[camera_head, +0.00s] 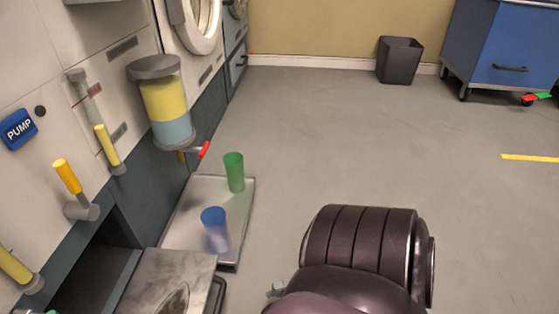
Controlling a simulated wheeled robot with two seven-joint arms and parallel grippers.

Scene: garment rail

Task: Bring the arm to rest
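My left gripper does not show clearly. Only a tiny green sliver appears at the bottom left edge, and I cannot tell what it is. A large dark brown ribbed part, apparently my own body, fills the bottom middle.
A metal tray (184,226) holds an upright green cup (234,172) and a blue cup (214,229). A yellow-blue cylinder (166,106) juts from the machine wall at left. A dark bin (399,60) and blue wheeled cabinet (500,45) stand behind.

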